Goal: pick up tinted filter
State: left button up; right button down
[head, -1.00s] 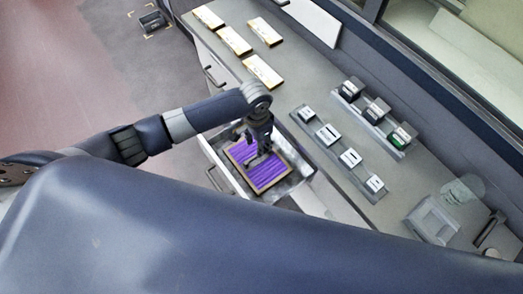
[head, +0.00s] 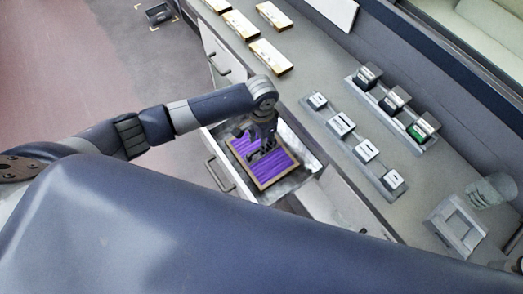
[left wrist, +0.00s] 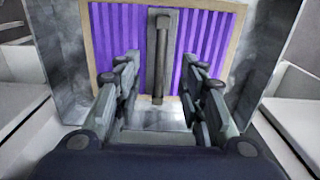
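The tinted filter (head: 282,166) is a purple striped panel in a thin tan frame. It lies in an open drawer below the counter and also shows in the left wrist view (left wrist: 210,35). A dark upright bar (left wrist: 160,55), like a handle, crosses its middle. My left gripper (head: 257,148) is over the filter in the head view. In the left wrist view its fingers (left wrist: 163,72) are spread, one on each side of the bar, with visible gaps. It holds nothing. Contact with the filter cannot be told. My right gripper is out of view.
The metal drawer (head: 311,165) has walls close around the filter. On the counter are a rack of small labelled blocks (head: 335,130), a second rack (head: 405,118), several flat white-and-gold boxes (head: 271,57) and a clear jar (head: 490,190). Drawer handles (head: 219,175) stick out at the front.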

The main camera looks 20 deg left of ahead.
pick_arm(q)
jog(key=shift+f, duration=1.5)
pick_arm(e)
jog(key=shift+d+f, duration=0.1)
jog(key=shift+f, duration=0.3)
pick_arm(q)
jog(key=shift+c, duration=0.5)
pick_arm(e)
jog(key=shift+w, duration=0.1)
pick_arm(q)
grip_shut()
